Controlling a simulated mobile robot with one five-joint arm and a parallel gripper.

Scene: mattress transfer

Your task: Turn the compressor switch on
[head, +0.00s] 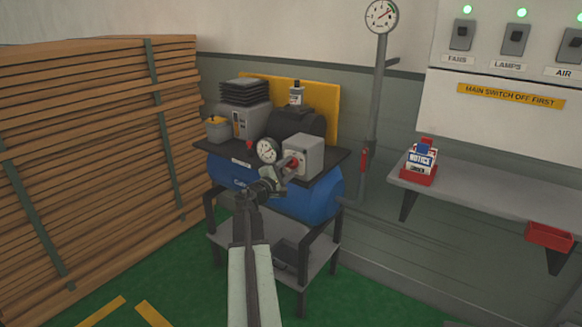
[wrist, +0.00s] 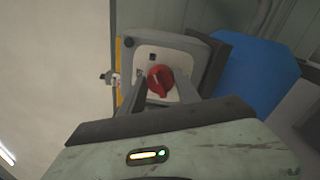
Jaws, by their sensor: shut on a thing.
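The compressor (head: 225,178) is a blue tank with a motor on top, standing on a dark metal stand. Its switch is a grey box (head: 308,152) with a red rotary knob (head: 293,163) on its front. In the wrist view the red knob (wrist: 160,81) sits on a pale plate, with small marks around it too small to read. My gripper (head: 290,168) reaches up to the front of the box and is shut on the red knob. In the wrist view its fingers (wrist: 168,93) come in from below, on either side of the knob, and hide its lower edges.
A round gauge (head: 267,151) is close left of the switch box. A timber stack (head: 90,160) stands on the left. A shelf (head: 480,193) with a red-held notice box (head: 420,165) is on the right, below a switch panel (head: 505,95). Green floor lies in front.

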